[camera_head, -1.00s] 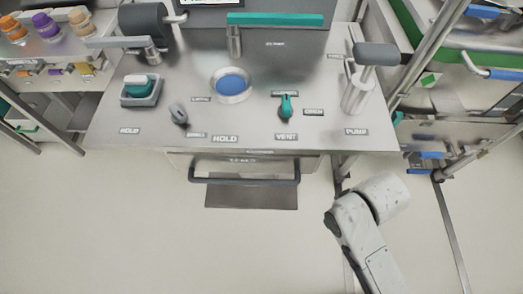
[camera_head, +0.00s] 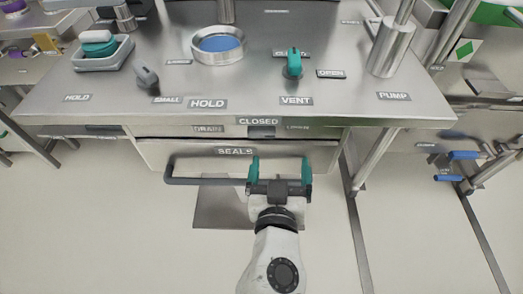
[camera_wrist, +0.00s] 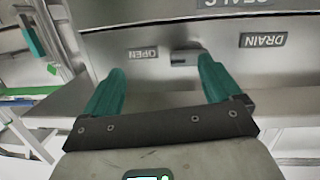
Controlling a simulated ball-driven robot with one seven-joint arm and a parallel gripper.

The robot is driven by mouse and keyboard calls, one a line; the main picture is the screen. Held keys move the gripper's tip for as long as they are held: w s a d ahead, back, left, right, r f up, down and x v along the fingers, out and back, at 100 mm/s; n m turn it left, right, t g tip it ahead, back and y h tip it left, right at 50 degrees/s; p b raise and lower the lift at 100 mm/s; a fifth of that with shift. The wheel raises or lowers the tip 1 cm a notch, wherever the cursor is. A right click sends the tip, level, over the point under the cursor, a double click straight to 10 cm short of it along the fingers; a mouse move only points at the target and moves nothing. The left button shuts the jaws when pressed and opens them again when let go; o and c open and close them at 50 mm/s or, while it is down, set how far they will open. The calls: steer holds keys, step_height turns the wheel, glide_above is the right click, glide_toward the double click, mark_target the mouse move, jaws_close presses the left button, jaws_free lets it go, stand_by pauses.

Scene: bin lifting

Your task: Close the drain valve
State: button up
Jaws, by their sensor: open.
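The drain valve shows as a small grey block (camera_head: 262,131) on the bench's front face, below the CLOSED label (camera_head: 258,120) and between the DRAIN label (camera_head: 208,128) and the OPEN label (camera_head: 298,127). In the wrist view, where the labels are upside down, the grey block (camera_wrist: 184,58) sits between OPEN (camera_wrist: 142,53) and DRAIN (camera_wrist: 263,40), near the right fingertip. My gripper (camera_head: 280,162) is open and empty, its teal fingers pointing at the bench front, below the valve in the head view. The fingers (camera_wrist: 161,66) appear apart from the valve.
A drawer labelled SEALS (camera_head: 234,151) with a dark bar handle (camera_head: 205,181) lies under the valve, close to my gripper. A teal vent knob (camera_head: 294,64) and a grey hold lever (camera_head: 146,79) stand on the bench top. A metal leg (camera_head: 372,160) is at right.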

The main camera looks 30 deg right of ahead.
mark_target(262, 137)
steer(key=a+t+b, duration=0.1)
steer(key=a+t, duration=0.1)
steer(key=a, duration=0.2)
steer(key=x, duration=1.1)
steer(key=shift+w+a+r, duration=0.15)
steer(key=shift+a+r, duration=0.05)
steer(key=shift+r, duration=0.2)
steer(key=c, duration=1)
